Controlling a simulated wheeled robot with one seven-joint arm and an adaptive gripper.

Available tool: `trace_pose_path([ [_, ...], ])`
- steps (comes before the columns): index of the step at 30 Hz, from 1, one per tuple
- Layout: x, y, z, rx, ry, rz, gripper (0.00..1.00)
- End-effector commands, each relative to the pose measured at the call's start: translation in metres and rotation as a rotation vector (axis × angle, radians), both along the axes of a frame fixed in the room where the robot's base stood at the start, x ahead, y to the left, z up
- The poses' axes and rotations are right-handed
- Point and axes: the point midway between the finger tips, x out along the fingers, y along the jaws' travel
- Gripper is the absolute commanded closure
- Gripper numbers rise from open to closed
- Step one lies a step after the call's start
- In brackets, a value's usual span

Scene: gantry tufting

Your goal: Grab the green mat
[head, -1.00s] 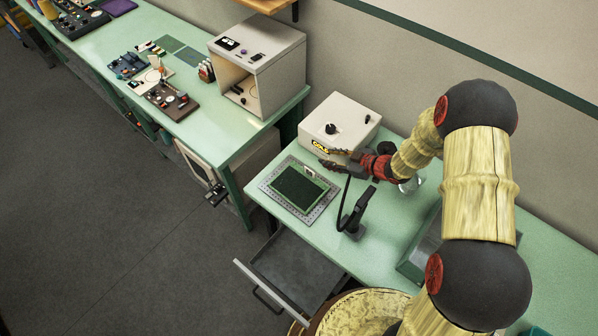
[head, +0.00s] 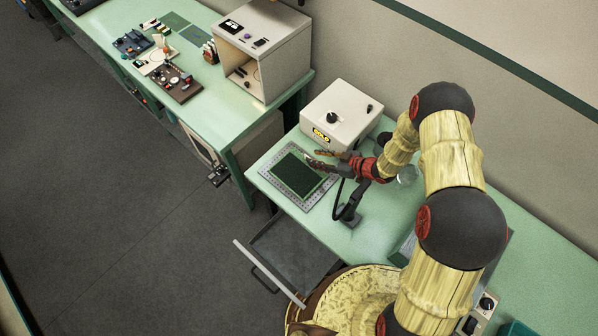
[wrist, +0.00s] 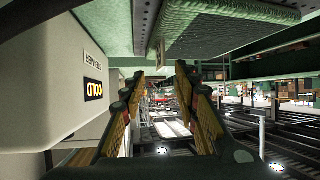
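The green mat (head: 297,174) lies flat on a perforated grey metal plate (head: 272,182) near the left end of the closer bench. A green textured slab (wrist: 220,22) at the top of the wrist view looks like this mat, with a small pale tag (wrist: 161,53) at its edge. My gripper (head: 312,160) is at the mat's upper right corner in the head view, beside the white box. Its two fingers are apart with nothing between them, as the wrist view also shows (wrist: 158,82). I cannot tell its exact height over the mat.
A white box (head: 345,112) with a knob stands close behind my gripper; it fills the left of the wrist view (wrist: 60,85). A black handheld tool (head: 348,205) stands right of the plate. An open drawer (head: 290,255) juts out below. Other green mats (head: 197,34) lie on the far bench.

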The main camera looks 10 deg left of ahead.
Motion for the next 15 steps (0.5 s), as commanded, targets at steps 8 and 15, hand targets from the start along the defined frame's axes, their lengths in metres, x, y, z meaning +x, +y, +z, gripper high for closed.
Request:
trace_pose_path([
  [8, 0.008, 0.026, -0.015, -0.001, 0.001, 0.001, 0.69],
  [15, 0.009, 0.026, -0.015, 0.000, 0.000, 0.000, 0.69],
])
